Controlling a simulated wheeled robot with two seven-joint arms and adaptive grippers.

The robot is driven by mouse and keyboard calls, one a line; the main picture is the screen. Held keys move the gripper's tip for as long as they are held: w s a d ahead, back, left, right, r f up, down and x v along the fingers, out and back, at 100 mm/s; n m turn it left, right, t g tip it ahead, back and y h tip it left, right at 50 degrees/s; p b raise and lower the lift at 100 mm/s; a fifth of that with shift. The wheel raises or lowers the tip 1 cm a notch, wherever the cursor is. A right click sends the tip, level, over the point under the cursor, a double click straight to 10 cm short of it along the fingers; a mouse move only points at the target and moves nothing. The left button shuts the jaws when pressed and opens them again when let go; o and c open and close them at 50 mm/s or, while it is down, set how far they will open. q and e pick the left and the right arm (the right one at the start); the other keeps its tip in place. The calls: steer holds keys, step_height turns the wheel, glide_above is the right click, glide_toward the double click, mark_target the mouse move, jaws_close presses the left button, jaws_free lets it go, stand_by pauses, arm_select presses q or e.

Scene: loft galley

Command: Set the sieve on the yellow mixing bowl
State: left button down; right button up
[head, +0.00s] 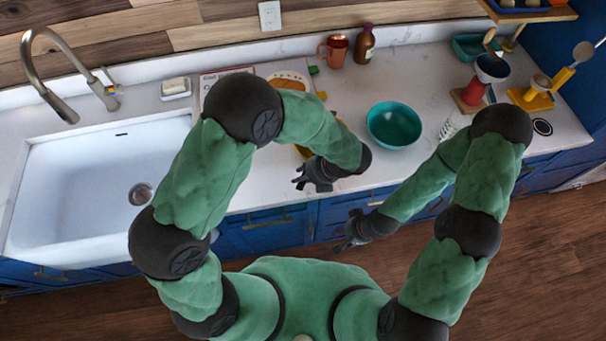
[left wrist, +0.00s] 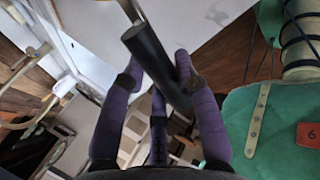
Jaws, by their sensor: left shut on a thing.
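My left gripper (head: 315,178) is over the counter's front edge, near the middle. In the left wrist view its purple fingers (left wrist: 160,85) are shut around a thick dark handle (left wrist: 150,58) with a thin pale rod at its far end. It looks like the sieve's handle; the sieve's basket does not show clearly in either view. The yellow mixing bowl (head: 303,151) is almost wholly hidden behind my left forearm; only bits of yellow show. My right gripper (head: 352,232) hangs in front of the cabinets, apart from the counter; its finger opening is unclear.
A teal bowl (head: 394,126) stands right of my left forearm. A copper mug (head: 334,50) and a brown bottle (head: 365,45) stand at the back. The sink (head: 90,190) is at left. Utensils on stands, including a red one (head: 473,90), crowd the right end.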

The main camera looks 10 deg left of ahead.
arm_select(q)
steer(key=shift+c, duration=1.8)
jaws_free()
steer(key=shift+r, duration=0.1)
steer(key=shift+r+p, duration=3.45)
steer(key=shift+p, duration=0.15)
